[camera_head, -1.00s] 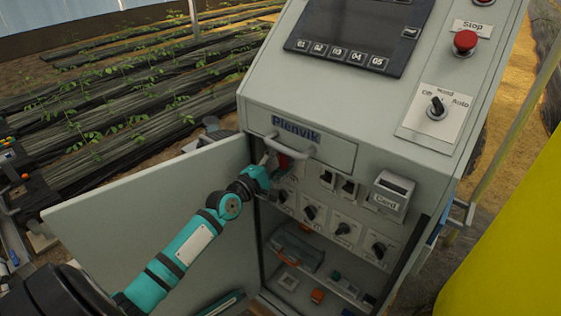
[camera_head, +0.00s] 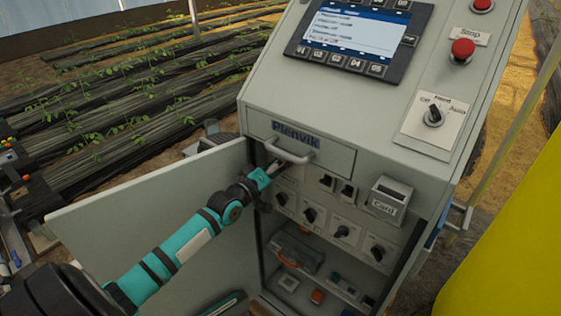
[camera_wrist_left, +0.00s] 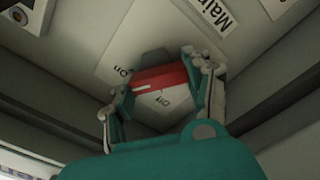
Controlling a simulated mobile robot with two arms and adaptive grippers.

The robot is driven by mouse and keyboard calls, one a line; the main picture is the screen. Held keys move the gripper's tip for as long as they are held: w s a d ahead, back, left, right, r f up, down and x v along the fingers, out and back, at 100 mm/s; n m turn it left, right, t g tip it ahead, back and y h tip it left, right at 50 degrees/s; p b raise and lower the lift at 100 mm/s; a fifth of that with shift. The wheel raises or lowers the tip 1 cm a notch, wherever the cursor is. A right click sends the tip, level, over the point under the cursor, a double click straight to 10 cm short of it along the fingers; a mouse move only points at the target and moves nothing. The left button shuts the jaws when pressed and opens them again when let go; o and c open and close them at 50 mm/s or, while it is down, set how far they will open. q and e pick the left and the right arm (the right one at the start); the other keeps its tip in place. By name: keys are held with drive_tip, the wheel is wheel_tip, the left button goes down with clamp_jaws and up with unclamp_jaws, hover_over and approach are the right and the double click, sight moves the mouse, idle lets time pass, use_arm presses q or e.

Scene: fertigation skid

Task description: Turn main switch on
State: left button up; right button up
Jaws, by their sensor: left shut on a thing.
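The main switch's red handle (camera_wrist_left: 158,77) shows in the left wrist view, on a pale plate (camera_wrist_left: 118,62) beside a label that begins "Main" (camera_wrist_left: 208,14). My left gripper (camera_wrist_left: 160,86) has its two fingers closed on the handle's ends. In the head view my left gripper (camera_head: 272,172) reaches into the open cabinet (camera_head: 345,200) below the drawer-like front, and hides most of the switch. The display (camera_head: 356,38) on the sloping panel is lit with a blue and white menu. My right gripper is not in view.
The cabinet door (camera_head: 150,215) stands open at left, close to my left arm. A pull handle (camera_head: 289,152) juts out just above the gripper. Several black knobs (camera_head: 310,215) and a card holder (camera_head: 389,197) lie to the right.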

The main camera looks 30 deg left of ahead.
use_arm(q)
drive_tip(key=shift+m, duration=1)
drive_tip(key=o, duration=1.2)
drive_tip(key=s, duration=1.2)
drive_tip(key=shift+a, duration=0.4)
